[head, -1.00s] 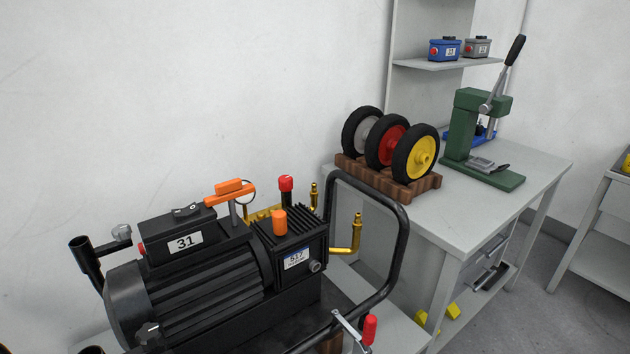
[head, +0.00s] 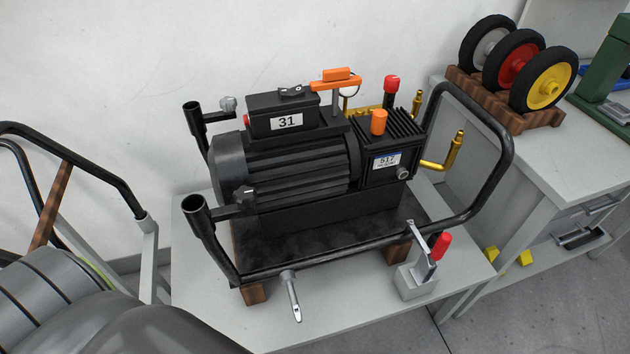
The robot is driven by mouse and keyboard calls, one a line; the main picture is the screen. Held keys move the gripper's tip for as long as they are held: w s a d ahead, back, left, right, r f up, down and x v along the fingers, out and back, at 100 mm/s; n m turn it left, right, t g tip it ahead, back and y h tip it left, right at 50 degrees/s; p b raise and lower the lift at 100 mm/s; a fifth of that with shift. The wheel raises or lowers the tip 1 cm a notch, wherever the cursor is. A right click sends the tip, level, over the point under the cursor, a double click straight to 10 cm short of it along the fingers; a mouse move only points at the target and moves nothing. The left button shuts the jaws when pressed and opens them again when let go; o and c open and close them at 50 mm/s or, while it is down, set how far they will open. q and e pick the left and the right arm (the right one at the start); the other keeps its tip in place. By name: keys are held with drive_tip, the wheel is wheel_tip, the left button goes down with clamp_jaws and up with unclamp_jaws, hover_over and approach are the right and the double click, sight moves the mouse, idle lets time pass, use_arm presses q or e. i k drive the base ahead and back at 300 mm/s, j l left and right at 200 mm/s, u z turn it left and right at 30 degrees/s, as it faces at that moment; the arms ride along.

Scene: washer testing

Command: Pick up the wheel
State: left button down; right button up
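Three black-tyred wheels stand upright side by side in a brown wooden rack (head: 463,82) on the grey table at the upper right. The wheel with the grey hub (head: 488,45) is on the left, the wheel with the red hub (head: 515,63) is in the middle, and the wheel with the yellow hub (head: 545,92) is on the right. The tyres partly overlap in view. Neither of my grippers is in view.
A black motor-pump unit (head: 290,170) marked 31, with a black tube frame, stands on a low grey bench (head: 350,315) at centre. A green press (head: 612,75) is cut off at the right edge. Another black tube frame (head: 85,150) is at the left.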

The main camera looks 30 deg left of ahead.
sight(479, 41)
drive_tip(key=u, duration=0.7)
drive_tip(key=l+u, duration=0.45)
drive_tip(key=i+l+u, duration=0.1)
drive_tip(key=l+u, duration=0.75)
drive_tip(key=k+l+u, duration=0.15)
drive_tip(key=u, duration=0.3)
drive_tip(key=l, duration=0.1)
